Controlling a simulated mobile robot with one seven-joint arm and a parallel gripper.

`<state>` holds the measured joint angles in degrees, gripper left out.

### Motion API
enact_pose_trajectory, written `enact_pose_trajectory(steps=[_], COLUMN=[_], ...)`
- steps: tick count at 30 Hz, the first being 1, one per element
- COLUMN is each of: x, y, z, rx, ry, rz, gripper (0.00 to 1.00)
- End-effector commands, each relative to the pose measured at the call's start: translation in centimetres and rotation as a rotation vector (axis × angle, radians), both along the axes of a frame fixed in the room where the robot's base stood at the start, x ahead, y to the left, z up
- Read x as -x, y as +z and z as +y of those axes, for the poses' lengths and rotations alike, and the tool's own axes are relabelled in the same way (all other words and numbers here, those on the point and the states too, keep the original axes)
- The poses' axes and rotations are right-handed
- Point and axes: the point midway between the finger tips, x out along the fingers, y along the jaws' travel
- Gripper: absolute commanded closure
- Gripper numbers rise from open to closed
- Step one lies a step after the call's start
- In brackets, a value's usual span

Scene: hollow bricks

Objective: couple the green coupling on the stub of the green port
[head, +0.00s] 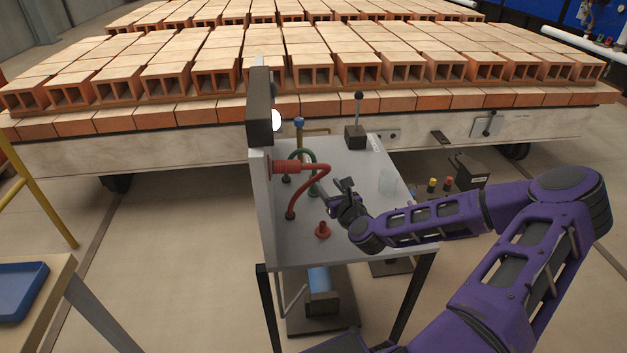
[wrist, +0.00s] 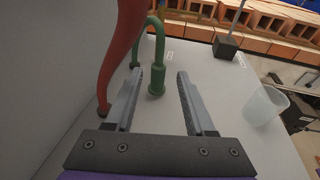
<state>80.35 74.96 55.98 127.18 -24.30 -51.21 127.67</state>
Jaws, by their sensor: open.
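The green coupling (wrist: 156,82) hangs or stands upright on the end of the green hose (wrist: 150,28), which arches over it. In the wrist view it is just beyond my gripper (wrist: 169,74), between the lines of the two fingers and nearer the left one. The fingers are open and hold nothing. In the head view my gripper (head: 338,196) is low over the grey table, right of the green hose (head: 300,153), which is partly behind the red hose. The green port and its stub are not clearly visible in either view.
A red hose (head: 317,183) runs from the table to a red coupling (head: 287,167) at the upright panel; it passes close left of my fingers (wrist: 120,50). A loose red fitting (head: 322,231), a clear cup (wrist: 264,104) and a lever box (head: 355,137) stand on the table.

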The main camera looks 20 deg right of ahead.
Motion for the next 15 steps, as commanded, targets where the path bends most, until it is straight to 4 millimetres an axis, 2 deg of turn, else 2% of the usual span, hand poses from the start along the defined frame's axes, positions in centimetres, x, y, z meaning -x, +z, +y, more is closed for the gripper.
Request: enact_pose_trajectory(steps=[9, 15], x=[-6.9, -9.6], y=[-1.4, -2.0], z=[-0.4, -0.7], rx=[0.005, 0.003], ry=[0.004, 0.004], rz=[0.001, 0.002], gripper=[0.45, 0.45])
